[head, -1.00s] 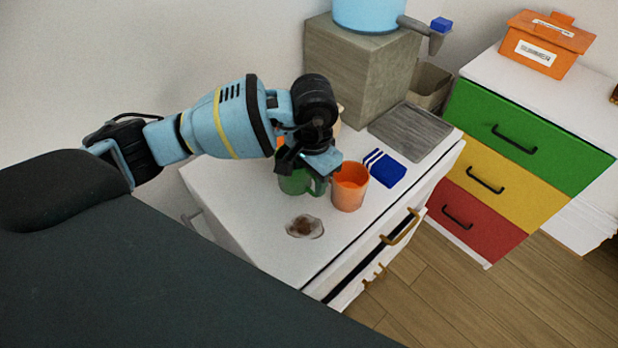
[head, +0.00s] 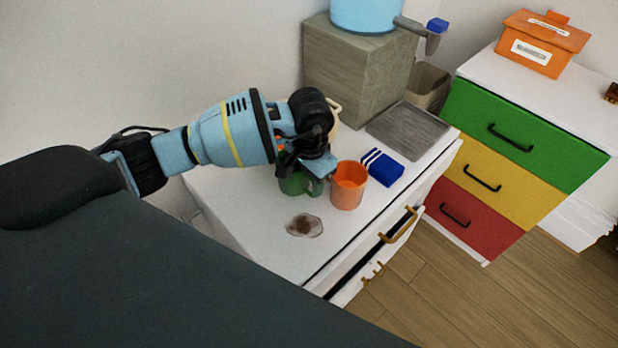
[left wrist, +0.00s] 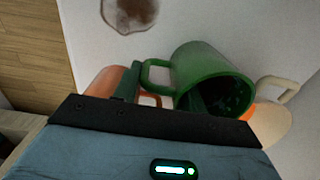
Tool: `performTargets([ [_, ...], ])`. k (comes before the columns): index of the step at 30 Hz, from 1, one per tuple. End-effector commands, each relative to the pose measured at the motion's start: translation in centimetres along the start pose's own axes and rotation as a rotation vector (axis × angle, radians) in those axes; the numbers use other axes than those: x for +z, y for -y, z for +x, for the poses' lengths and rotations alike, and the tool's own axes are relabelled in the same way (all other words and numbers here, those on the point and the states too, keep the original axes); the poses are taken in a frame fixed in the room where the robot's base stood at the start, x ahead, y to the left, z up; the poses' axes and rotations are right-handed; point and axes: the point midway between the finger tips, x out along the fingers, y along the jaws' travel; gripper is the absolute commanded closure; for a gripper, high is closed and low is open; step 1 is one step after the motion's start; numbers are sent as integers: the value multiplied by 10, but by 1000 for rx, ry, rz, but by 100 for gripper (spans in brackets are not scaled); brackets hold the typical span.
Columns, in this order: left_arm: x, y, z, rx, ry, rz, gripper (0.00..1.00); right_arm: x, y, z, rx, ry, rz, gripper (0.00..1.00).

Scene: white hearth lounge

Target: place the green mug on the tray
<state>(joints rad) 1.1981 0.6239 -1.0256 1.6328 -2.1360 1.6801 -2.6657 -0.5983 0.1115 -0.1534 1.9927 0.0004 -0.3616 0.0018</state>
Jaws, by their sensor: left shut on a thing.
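The green mug (head: 297,184) stands on the white cabinet top in the head view, partly covered by my gripper. My left gripper (head: 306,166) reaches down over it from the left and is shut on it. In the left wrist view the green mug (left wrist: 212,78) shows its open rim and its handle beside a dark finger; the exact contact is hidden. The tray (head: 408,131) is grey, flat and empty, at the back right of the same top. My right gripper is not in view.
An orange mug (head: 349,186) stands close to the right of the green mug. A blue striped item (head: 383,167) lies between it and the tray. A cream mug (head: 335,112) is behind my gripper. A brown spill (head: 304,225) is in front. A grey wooden block (head: 355,75) rises behind.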

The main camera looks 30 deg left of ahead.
Motion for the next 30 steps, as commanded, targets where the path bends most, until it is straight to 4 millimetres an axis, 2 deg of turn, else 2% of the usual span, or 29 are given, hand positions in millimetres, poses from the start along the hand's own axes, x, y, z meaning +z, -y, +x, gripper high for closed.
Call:
performTargets([
  [3,0,0,4,0,0,-1,99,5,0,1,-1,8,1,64],
  [4,0,0,4,0,1,-1,57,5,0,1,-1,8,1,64],
  [9,0,0,3,0,0,-1,37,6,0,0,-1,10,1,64],
  [16,0,0,3,0,0,0,37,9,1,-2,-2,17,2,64],
  [20,0,0,-3,0,-2,0,37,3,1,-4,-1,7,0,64],
  [23,-1,0,-13,0,-3,0,37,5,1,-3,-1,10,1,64],
  [30,-1,0,-60,-1,-5,1,37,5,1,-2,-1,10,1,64],
])
